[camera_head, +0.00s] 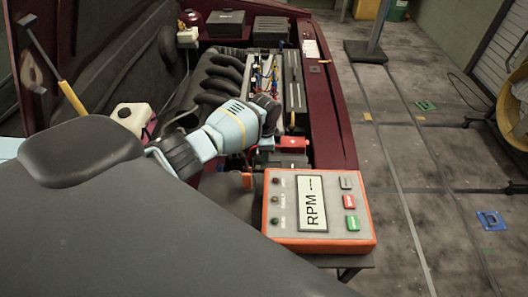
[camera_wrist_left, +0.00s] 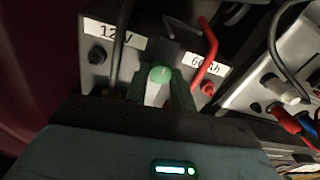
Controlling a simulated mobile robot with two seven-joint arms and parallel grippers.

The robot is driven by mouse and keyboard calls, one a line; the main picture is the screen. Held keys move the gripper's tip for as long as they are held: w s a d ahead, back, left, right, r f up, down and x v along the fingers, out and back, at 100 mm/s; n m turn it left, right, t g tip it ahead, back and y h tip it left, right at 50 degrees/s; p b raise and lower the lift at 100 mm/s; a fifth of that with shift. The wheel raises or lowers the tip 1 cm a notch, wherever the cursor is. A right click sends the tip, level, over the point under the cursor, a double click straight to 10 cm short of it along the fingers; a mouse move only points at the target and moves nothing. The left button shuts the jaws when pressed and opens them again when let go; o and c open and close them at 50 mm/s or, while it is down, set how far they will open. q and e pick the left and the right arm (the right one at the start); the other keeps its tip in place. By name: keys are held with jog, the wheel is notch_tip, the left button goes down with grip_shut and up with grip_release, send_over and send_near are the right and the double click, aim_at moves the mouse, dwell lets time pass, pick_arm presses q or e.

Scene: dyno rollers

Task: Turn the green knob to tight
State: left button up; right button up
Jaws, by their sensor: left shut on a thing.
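The green knob (camera_wrist_left: 160,75) shows in the left wrist view, with a pale stripe down its middle, in front of a grey box (camera_wrist_left: 96,55) labelled "12V" and "60 Ah". My left gripper (camera_wrist_left: 161,92) is shut on the knob. In the head view my left gripper (camera_head: 270,112) reaches into the engine bay, and the knob is hidden behind it and the arm. I see no readable tight mark, so the knob's turn setting cannot be told. My right gripper is not in view.
An orange-edged meter (camera_head: 283,233) reading "RPM ---" stands near the front of the bay. A red block (camera_head: 293,143) and black ribbed hoses (camera_head: 215,80) lie close to the gripper. Red and black cables (camera_wrist_left: 210,45) run beside the knob.

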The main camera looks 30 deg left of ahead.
pick_arm(q)
jog(key=shift+r+n, duration=0.1)
jog(key=shift+n, duration=0.5)
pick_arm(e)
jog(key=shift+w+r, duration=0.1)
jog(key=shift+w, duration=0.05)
pick_arm(q)
jog(key=o, duration=1)
notch_tip(320, 180, up, 7)
jog(key=shift+p, duration=0.85)
jog(key=shift+s+r, duration=0.1)
jog(key=shift+r, duration=0.3)
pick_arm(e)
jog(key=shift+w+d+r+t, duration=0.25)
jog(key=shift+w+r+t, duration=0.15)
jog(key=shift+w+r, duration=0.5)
pick_arm(q)
jog(key=shift+d, duration=0.15)
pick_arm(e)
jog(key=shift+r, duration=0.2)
